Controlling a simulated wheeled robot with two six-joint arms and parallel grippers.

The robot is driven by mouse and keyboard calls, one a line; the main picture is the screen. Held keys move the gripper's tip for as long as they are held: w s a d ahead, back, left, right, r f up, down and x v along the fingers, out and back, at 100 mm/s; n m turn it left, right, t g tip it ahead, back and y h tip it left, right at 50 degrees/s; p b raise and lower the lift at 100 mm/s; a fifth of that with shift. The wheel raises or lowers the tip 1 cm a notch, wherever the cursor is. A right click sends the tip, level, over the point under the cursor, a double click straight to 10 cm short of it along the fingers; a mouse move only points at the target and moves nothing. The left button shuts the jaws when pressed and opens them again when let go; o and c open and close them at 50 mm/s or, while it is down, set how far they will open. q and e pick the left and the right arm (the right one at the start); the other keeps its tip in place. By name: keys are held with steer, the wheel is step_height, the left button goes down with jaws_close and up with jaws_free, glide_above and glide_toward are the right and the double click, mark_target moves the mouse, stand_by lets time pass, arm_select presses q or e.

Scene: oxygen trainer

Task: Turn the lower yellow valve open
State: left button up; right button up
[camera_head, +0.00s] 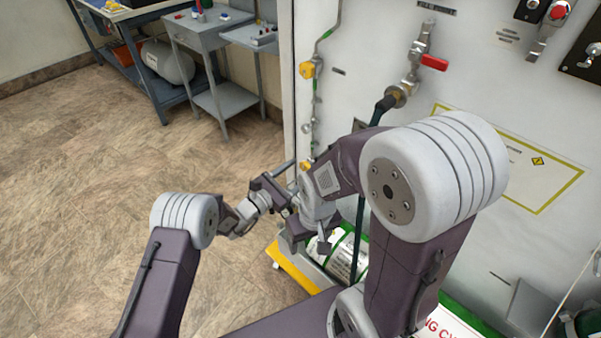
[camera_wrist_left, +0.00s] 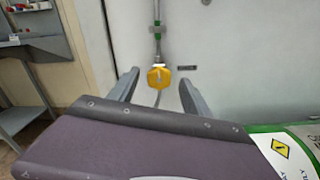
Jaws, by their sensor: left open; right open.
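The lower yellow valve (camera_head: 306,165) is a small yellow knob on the thin pipe at the left side of the white panel, partly hidden by my arms in the head view. In the left wrist view a yellow valve (camera_wrist_left: 159,77) shows between my two fingers, beyond their tips. My left gripper (camera_head: 288,180) is open and empty, close to the lower valve; contact cannot be told. My right gripper (camera_head: 308,242) is open and empty, below and near the left one. A second yellow valve (camera_head: 306,70) sits higher on the same pipe.
A red-handled valve (camera_head: 433,62) and a dark hose (camera_head: 383,107) are on the white panel (camera_head: 370,40). A grey cart (camera_head: 220,60) stands back left. My right arm's links lie close to my left gripper.

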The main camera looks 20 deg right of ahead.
arm_select(q)
steer(key=shift+w+d, duration=0.3)
steer(key=shift+d, duration=0.35)
jaws_close()
steer(key=shift+n, duration=0.3)
steer(key=n, duration=0.2)
steer(key=shift+n, duration=0.3)
steer(key=shift+w+n+b, duration=0.1)
steer(key=shift+n+b, duration=0.2)
steer(key=shift+n, duration=1.5)
